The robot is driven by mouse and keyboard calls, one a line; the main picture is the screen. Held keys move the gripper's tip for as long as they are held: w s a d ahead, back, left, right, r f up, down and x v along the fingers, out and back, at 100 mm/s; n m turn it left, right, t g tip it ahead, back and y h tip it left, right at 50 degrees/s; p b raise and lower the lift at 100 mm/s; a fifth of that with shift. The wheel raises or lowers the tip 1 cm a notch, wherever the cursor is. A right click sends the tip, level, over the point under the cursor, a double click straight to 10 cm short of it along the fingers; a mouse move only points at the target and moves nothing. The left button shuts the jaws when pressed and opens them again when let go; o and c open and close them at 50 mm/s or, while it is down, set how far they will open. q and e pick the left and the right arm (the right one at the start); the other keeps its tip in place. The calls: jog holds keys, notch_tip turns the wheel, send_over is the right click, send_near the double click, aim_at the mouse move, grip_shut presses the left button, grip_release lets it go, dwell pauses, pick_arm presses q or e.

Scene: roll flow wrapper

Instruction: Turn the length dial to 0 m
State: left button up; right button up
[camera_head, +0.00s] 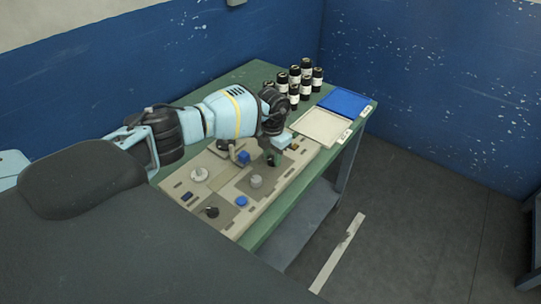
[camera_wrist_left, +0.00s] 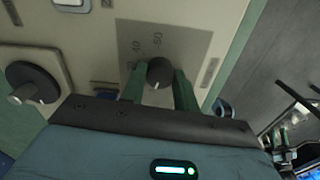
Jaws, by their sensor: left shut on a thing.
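The dial (camera_wrist_left: 158,73) is a dark round knob on a grey scale plate (camera_wrist_left: 185,45) in the left wrist view. A small light mark shows on its near edge, pointing toward my gripper. My left gripper (camera_wrist_left: 159,84) is shut on the dial, one green finger on each side. In the head view my left gripper (camera_head: 272,159) is down at the panel (camera_head: 224,165), and I cannot pick out the dial there. My right gripper is not in view.
A grey knob (camera_head: 256,182), a blue button (camera_head: 241,201) and a black knob (camera_head: 211,212) are on the panel. Several black bottles (camera_head: 294,96), a white tray (camera_head: 321,126) and a blue tray (camera_head: 344,102) stand behind it on the green table.

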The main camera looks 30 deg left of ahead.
aim_at(272, 158)
pick_arm(q)
jog(key=shift+n, duration=0.6)
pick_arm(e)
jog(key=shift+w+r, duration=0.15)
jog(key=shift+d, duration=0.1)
pick_arm(q)
jog(key=o, duration=1)
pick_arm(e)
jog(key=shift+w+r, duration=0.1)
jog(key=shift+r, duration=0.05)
pick_arm(q)
jog(key=shift+r+p, duration=0.45)
jog(key=shift+r, duration=3.5)
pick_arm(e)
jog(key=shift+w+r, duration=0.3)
pick_arm(q)
jog(key=shift+f, duration=0.1)
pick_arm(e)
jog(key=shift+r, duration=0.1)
